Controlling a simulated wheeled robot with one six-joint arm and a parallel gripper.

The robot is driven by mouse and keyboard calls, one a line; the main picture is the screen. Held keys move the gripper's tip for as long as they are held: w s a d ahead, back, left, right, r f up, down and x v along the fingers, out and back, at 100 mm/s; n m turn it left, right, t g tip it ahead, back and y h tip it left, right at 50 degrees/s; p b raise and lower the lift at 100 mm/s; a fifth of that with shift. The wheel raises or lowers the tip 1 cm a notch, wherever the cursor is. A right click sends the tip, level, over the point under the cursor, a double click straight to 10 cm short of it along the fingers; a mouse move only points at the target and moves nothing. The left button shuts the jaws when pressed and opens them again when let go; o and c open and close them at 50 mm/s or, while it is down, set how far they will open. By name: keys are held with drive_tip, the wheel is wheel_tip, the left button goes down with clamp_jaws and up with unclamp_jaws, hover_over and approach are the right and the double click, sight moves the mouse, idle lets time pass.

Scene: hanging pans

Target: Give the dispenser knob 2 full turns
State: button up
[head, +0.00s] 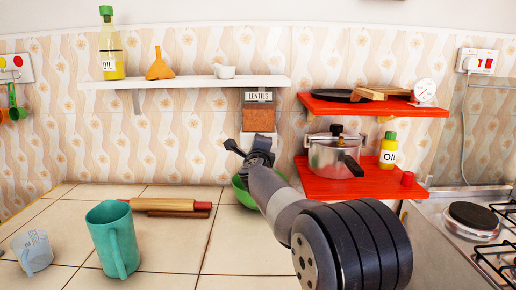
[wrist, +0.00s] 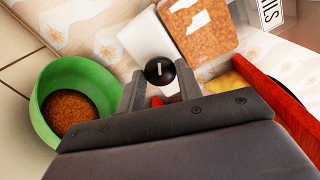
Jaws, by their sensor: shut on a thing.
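The lentil dispenser (head: 258,118) hangs on the tiled wall under the white shelf, with a "LENTILS" label and orange-brown lentils behind its clear front. In the wrist view its clear lentil window (wrist: 200,28) and white lower body (wrist: 146,38) show at the top. The round black dispenser knob (wrist: 160,70) has a pale line mark that stands roughly upright in the picture. My gripper (wrist: 161,86) is shut on the knob, one finger on each side. In the head view my gripper (head: 248,150) is just below the dispenser and hides the knob.
A green bowl (wrist: 40,100) holding lentils stands below the dispenser; it also shows in the head view (head: 242,194). Red shelves (head: 330,188) with a pressure cooker (head: 325,158) are close on the right.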

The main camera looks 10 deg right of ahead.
drive_tip(key=o, duration=1)
drive_tip(key=shift+c, duration=0.2)
drive_tip(key=s+a+b, duration=0.1)
drive_tip(key=s+a, duration=0.1)
drive_tip(key=s, duration=0.8)
drive_tip(key=shift+s, duration=0.3)
